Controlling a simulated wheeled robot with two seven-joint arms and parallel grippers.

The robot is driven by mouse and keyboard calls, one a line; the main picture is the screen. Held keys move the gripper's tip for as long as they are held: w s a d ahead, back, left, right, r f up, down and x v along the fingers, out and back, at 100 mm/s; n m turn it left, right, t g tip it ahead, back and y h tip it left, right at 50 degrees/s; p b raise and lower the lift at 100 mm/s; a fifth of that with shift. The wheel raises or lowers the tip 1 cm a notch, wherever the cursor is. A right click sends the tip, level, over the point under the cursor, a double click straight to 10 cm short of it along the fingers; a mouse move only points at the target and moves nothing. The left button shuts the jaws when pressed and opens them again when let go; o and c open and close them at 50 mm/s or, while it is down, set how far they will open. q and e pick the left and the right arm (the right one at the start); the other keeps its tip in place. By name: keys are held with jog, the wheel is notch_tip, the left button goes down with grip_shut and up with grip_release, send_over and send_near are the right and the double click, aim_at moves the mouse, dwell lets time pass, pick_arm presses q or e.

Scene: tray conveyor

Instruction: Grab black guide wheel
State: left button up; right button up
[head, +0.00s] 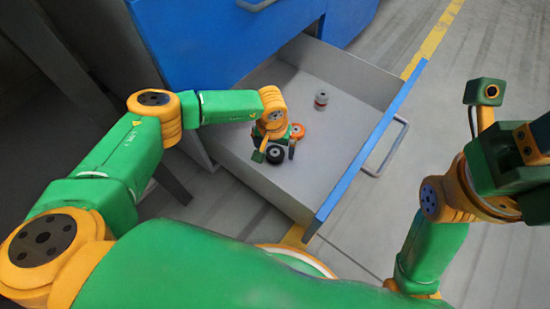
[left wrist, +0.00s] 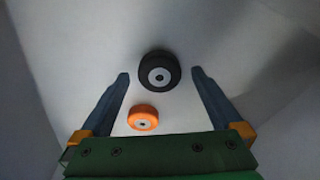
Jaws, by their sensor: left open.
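The black guide wheel (head: 275,155) lies on the floor of an open grey drawer, just below my left gripper (head: 279,147). In the left wrist view the black wheel (left wrist: 159,70), with its light hub, shows between the tips of my two open fingers (left wrist: 160,75). The fingers look apart from it on both sides; I cannot tell the height gap. An orange wheel (left wrist: 143,118) also shows between the fingers, closer to the palm; it is partly hidden in the head view (head: 297,131). My right arm's end is at the right edge of the head view, its fingers not clear.
The grey drawer (head: 360,88) has a blue front (head: 368,148) with a metal handle (head: 388,148). The blue cabinet (head: 220,40) rises behind. The drawer's front right floor is clear.

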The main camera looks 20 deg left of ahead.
pick_arm(q)
jog(key=shift+f, duration=0.1)
jog(key=c, duration=1.4)
